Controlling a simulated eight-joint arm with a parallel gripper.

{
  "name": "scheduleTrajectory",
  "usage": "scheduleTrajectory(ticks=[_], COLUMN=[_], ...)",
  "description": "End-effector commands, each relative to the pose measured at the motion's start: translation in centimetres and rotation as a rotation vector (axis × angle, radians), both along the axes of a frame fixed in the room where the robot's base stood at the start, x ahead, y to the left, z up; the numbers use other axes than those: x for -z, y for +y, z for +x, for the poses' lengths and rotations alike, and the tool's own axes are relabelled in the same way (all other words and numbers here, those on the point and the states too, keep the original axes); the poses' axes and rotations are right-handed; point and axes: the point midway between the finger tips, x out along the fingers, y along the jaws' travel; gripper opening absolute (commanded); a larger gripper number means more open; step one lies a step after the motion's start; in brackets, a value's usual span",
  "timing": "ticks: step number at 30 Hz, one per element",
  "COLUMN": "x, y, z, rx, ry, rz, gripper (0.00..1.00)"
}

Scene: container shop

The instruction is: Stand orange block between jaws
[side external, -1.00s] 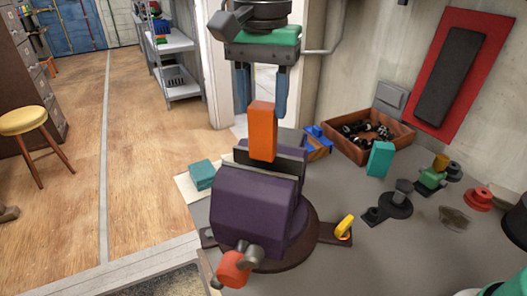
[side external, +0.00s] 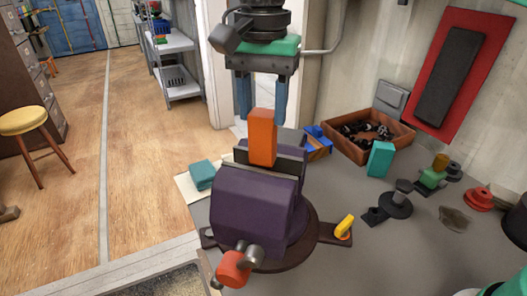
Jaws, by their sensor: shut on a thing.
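The orange block (side external: 262,138) stands upright at the purple vise (side external: 240,208). Its lower end is at the gap between the vise's dark jaws (side external: 285,160), and the front jaw hides its bottom. I cannot tell whether it rests on anything there. My gripper (side external: 262,112) points straight down from above, its two blue fingers on either side of the block's upper part. It is shut on the orange block, though the contact is hard to see.
A teal block (side external: 201,175) lies left of the vise and another teal block (side external: 380,159) stands to the right. A wooden tray (side external: 372,153) of dark parts is behind. A dark clamp (side external: 398,202) and red knob (side external: 478,199) stand on the grey bench (side external: 400,255).

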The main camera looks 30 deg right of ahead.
Motion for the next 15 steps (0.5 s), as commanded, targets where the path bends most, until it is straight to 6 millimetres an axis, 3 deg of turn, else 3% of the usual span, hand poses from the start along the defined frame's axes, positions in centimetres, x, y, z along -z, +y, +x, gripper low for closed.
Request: scheduleTrajectory(ticks=[15], x=[0.99], y=[-0.01], z=[-0.03], rx=[0.000], ry=[0.000], rz=[0.000], gripper=[0.00])
